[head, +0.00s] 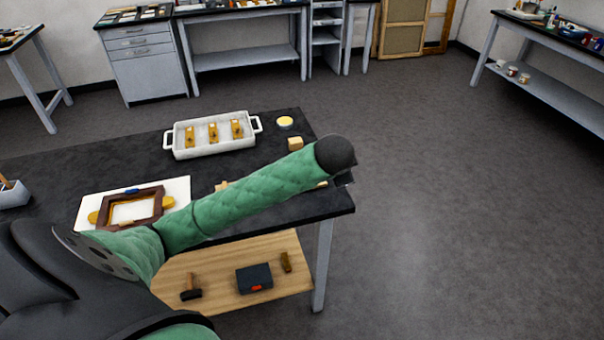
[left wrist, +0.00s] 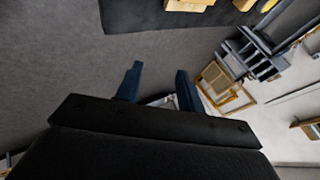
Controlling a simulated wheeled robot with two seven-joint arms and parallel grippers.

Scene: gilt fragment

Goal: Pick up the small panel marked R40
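No marking R40 is readable in either view. Three small gold-and-brown panels (head: 213,132) stand in a white tray (head: 184,151) on the dark table. Small wooden blocks (head: 295,144) lie near the table's right end, some partly hidden behind my left arm. My left gripper (left wrist: 157,80) shows two dark fingers apart with nothing between them. In the head view it is mostly hidden behind the rounded end of my arm, near the table's right edge. In the left wrist view, wooden pieces (left wrist: 190,5) show on the dark table top at the upper edge. My right gripper is not in view.
A brown frame (head: 113,222) lies on a white board (head: 91,205) at the table's left. A yellow-topped round dish (head: 285,123) stands right of the tray. A lower wooden shelf holds a hammer (head: 190,293) and a dark box (head: 254,278). Floor at right is clear.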

